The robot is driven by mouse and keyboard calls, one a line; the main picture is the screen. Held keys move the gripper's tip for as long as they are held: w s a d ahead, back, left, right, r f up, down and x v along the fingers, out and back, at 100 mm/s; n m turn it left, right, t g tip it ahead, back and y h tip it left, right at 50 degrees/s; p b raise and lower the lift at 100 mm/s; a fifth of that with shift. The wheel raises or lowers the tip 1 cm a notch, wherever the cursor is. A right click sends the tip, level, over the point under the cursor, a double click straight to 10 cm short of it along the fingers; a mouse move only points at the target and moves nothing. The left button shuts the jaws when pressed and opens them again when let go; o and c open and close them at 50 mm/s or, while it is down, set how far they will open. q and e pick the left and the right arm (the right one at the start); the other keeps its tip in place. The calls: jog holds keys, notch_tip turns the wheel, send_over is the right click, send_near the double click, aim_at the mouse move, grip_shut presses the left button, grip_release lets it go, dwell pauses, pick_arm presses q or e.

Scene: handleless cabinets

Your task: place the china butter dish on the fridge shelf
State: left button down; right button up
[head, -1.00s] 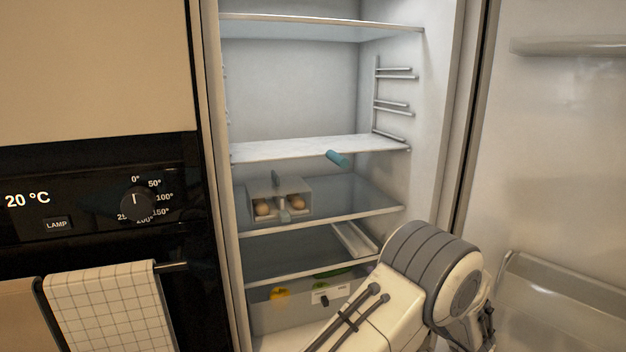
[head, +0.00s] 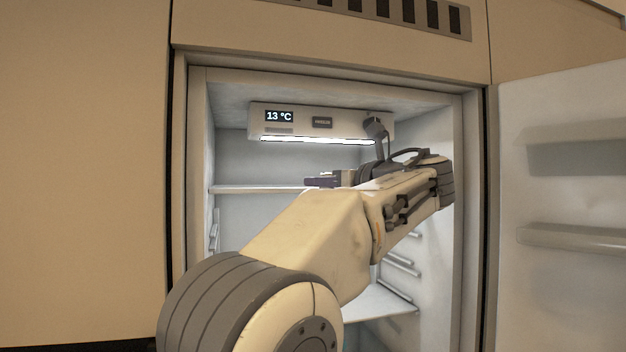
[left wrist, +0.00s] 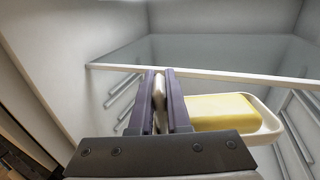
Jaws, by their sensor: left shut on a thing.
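The china butter dish (left wrist: 270,124) is white and holds a yellow block of butter (left wrist: 222,112). In the left wrist view it sits to the right of my left gripper (left wrist: 160,88), whose two fingers are shut on a pale part of it. The dish is below and in front of the front edge of a glass fridge shelf (left wrist: 210,74). In the head view my left gripper (head: 322,182) reaches into the upper fridge near the top shelf (head: 258,189). The dish is hidden there. My right gripper is not in view.
A lit control panel (head: 320,123) hangs under the fridge ceiling, above my left arm. The open fridge door (head: 560,290) with its racks stands at the right. Side rails (head: 402,265) and a lower shelf (head: 388,301) show below the arm. The top shelf's visible left part is bare.

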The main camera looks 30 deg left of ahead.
pick_arm(q)
jog(key=s+a+r, duration=0.2)
jog(key=s+r, duration=0.1)
jog(key=r, duration=0.3)
jog(key=shift+g, duration=0.3)
jog(key=p+x, duration=0.6)
jog(key=x, duration=0.8)
jog(key=shift+s, duration=0.1)
jog(key=p+x, duration=0.2)
jog(key=x, duration=0.2)
jog(key=shift+a, duration=0.2)
jog(key=shift+d+f, duration=0.15)
jog(key=shift+f, duration=0.5)
jog(key=shift+d+f, duration=0.1)
jog(key=shift+f, duration=0.1)
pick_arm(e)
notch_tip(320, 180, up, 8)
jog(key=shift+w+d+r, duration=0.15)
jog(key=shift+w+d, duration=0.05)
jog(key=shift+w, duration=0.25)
pick_arm(q)
jog(key=shift+f, duration=0.15)
